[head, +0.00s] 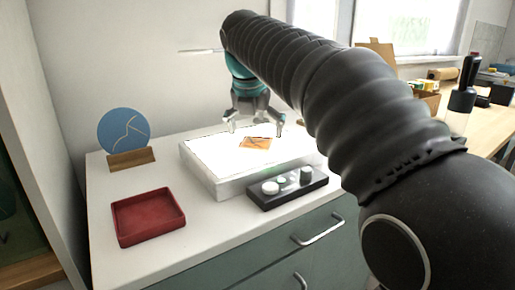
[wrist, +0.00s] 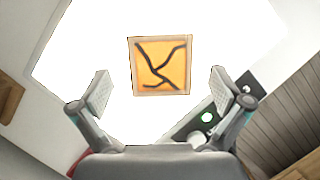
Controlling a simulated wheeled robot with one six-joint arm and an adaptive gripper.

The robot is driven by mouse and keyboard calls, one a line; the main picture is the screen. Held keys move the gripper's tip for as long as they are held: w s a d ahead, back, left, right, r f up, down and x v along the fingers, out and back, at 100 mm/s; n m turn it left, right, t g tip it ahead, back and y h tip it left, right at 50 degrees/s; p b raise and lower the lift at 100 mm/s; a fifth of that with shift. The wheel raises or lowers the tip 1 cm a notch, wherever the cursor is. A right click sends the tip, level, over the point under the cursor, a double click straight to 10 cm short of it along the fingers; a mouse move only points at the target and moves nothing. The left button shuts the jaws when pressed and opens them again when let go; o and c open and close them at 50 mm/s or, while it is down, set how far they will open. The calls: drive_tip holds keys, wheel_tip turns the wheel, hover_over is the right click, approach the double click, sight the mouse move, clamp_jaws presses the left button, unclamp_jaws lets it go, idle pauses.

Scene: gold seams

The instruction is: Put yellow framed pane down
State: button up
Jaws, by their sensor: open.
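The yellow framed pane (head: 255,143) lies flat on the bright white light box (head: 219,185). In the wrist view the pane (wrist: 161,65) is an orange-yellow square with dark branching lines and a pale frame. The lit top of the box (wrist: 90,40) surrounds it. My gripper (head: 253,124) is over the box, just above the pane in the head view. In the wrist view the open fingers (wrist: 160,92) are spread wider than the pane, with nothing between them. The pane lies beyond the fingertips, clear of both.
A black control block (head: 287,188) with round knobs stands at the box's front. A red tray (head: 148,216) sits front left. A blue disc with pale seams (head: 123,131) stands in a wooden holder (head: 131,159) at the back left. The white top between them is clear.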

drive_tip(key=shift+x, duration=1)
drive_tip(key=c, duration=1.3)
